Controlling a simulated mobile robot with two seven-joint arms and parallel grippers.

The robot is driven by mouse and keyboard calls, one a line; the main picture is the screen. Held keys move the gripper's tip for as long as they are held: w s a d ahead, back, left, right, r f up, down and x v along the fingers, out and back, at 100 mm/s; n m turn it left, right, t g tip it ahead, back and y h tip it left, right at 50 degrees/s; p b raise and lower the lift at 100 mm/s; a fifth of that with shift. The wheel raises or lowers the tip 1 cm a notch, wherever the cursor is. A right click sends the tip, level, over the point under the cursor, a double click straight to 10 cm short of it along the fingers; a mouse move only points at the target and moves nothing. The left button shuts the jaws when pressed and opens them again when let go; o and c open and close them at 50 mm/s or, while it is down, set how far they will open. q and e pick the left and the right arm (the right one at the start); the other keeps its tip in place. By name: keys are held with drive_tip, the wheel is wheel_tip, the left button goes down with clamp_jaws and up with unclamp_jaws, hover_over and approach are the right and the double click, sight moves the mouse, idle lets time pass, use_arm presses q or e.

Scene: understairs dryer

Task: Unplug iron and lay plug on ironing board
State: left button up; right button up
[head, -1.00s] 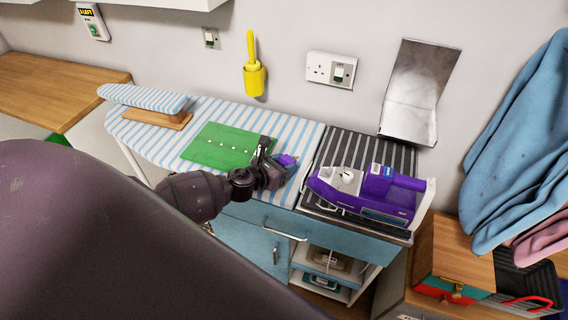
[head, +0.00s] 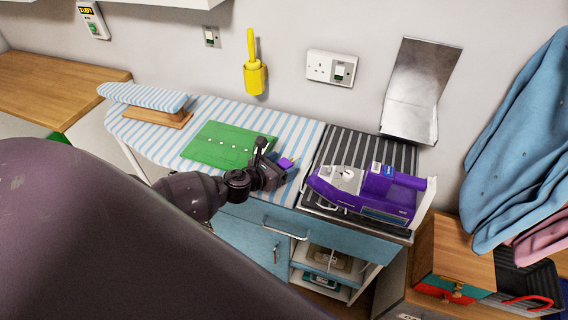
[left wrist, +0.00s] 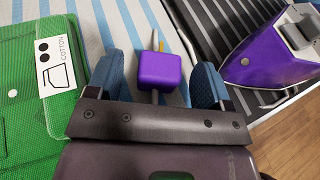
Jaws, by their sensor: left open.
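The purple plug (left wrist: 160,72) lies on the blue-and-white striped ironing board (head: 228,112), between the fingers of my left gripper (left wrist: 158,78). The fingers are apart, with a gap on each side of the plug. In the head view my left gripper (head: 275,160) is low over the board's right end, and the plug (head: 286,162) shows at its fingertips. The purple iron (head: 392,194) rests on the dark striped surface to the right. The wall socket (head: 320,67) has no plug in it. My right gripper is out of view.
A green cotton-labelled cloth or folder (head: 215,140) lies left of my gripper. A small striped sleeve board (head: 145,98) stands at the far left. A metal plate (head: 418,90) leans on the wall behind the iron. Blue cloth (head: 515,150) hangs at right.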

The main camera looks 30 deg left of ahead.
use_arm(q)
drive_tip(key=v, duration=0.9)
drive_tip(key=shift+s+a+r, duration=0.1)
drive_tip(key=shift+s+r, duration=0.05)
drive_tip(key=shift+s, duration=0.1)
